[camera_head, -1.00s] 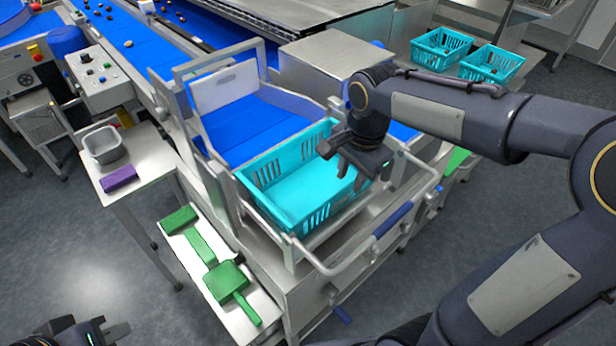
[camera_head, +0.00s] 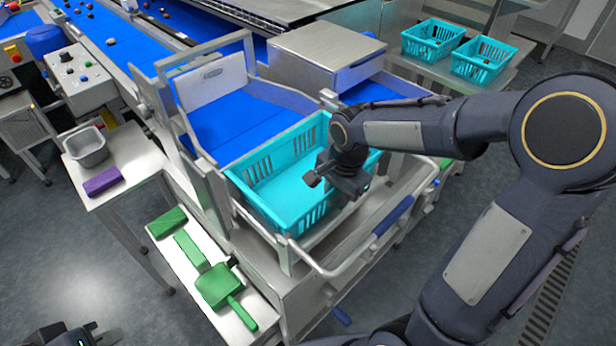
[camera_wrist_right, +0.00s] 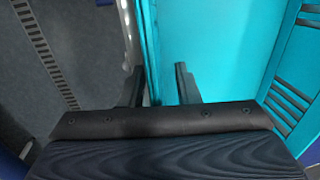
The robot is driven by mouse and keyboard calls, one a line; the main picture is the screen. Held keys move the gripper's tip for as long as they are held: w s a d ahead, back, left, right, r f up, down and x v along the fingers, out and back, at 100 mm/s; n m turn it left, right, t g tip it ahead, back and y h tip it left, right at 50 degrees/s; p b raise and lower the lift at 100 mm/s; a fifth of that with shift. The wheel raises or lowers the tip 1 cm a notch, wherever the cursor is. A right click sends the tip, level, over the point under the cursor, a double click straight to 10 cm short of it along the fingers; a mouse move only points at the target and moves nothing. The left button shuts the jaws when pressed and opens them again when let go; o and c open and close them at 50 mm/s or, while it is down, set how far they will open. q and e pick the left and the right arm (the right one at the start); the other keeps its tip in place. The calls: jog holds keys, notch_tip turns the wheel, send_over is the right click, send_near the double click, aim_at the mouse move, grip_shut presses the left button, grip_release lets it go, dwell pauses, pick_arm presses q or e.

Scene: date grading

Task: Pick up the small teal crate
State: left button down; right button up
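The small teal crate (camera_head: 285,188) sits upright and empty in the metal frame at the end of the blue chute. My right gripper (camera_head: 325,174) is at the crate's right side, low over its rim. In the right wrist view, the two fingers of my right gripper (camera_wrist_right: 160,88) are apart, with the edge of the crate (camera_wrist_right: 225,50) between them. I cannot tell whether either finger touches the wall. My left gripper (camera_head: 85,336) shows only partly at the bottom left edge, away from the crate, and its fingers are unclear.
Two more teal crates (camera_head: 432,42) (camera_head: 483,60) with dark items stand on a back right table. A metal handle bar (camera_head: 365,262) runs before the crate. Green tools (camera_head: 215,285), a purple block (camera_head: 103,181) and a grey tub (camera_head: 87,149) lie to the left.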

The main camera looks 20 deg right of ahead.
grip_shut()
dwell(0.5)
notch_tip(320, 180, up, 9)
jog(key=shift+r, duration=0.2)
notch_tip(320, 180, up, 6)
jog(key=p, duration=0.5)
jog(key=shift+r+p, duration=0.25)
jog(key=shift+p, duration=0.05)
